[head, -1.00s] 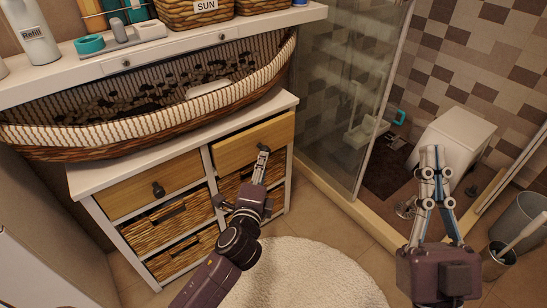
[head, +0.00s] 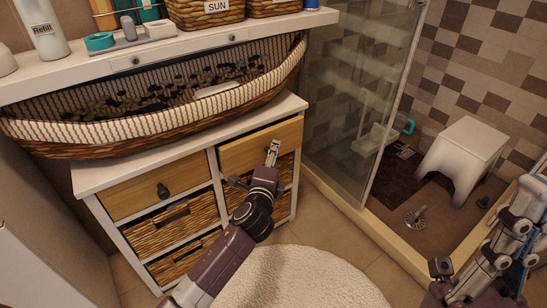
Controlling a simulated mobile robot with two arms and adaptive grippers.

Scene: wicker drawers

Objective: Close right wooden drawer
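The right wooden drawer (head: 240,156) is in the top right of the white cabinet. Its light wood front stands slightly out, with a narrow dark gap along its upper edge. My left gripper (head: 273,152) is in front of this drawer, its tip at the front's face. Its dark wrist hides part of the front and the basket below. I cannot tell whether its fingers are shut or whether they touch the wood. My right gripper (head: 510,235) is at the right edge, away from the cabinet, partly cut off. Its finger opening is unclear.
The left wooden drawer (head: 140,193) is shut. Wicker drawers (head: 172,222) sit below. A long wicker basket (head: 160,128) rests on the cabinet top. A round cream rug (head: 300,280) lies in front. A glass shower panel (head: 352,95) and white stool (head: 466,150) are at right.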

